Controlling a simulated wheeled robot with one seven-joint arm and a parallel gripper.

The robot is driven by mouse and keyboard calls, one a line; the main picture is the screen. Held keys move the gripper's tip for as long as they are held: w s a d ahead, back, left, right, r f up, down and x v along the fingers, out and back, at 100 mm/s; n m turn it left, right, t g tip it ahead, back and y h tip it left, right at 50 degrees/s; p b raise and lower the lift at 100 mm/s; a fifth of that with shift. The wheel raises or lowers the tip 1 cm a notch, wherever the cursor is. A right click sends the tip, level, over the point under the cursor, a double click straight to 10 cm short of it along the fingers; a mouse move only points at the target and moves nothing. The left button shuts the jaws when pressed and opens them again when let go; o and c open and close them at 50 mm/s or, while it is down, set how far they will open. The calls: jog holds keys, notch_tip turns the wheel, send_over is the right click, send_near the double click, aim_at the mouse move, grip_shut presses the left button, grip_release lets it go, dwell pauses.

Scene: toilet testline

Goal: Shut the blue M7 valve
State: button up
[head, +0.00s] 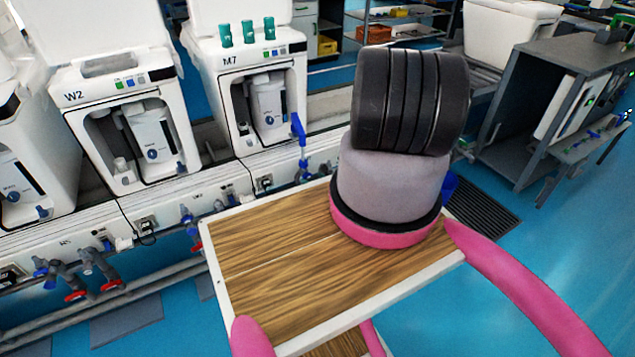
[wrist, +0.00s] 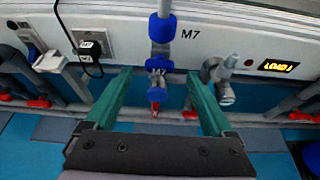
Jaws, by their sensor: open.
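A blue body with a small red part hangs below the lettered piece. My gripper (wrist: 160,74) has two green fingers, spread wide, one on each side of the valve, with gaps between. Whether the fingertips reach the valve's depth is hard to tell. In the head view the gripper is hidden behind my arm. The white M7 machine (head: 250,85) stands behind the panel there.
The W2 machine (head: 125,120) stands left of M7. In the wrist view, a grey metal fitting (wrist: 224,78) is close to the right finger, and a socket with a black cable (wrist: 90,48) is at left. Red-handled pipes run along below. A grey cabinet (head: 540,110) stands at right.

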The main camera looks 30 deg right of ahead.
jog(key=v, duration=0.5)
dwell(0.4)
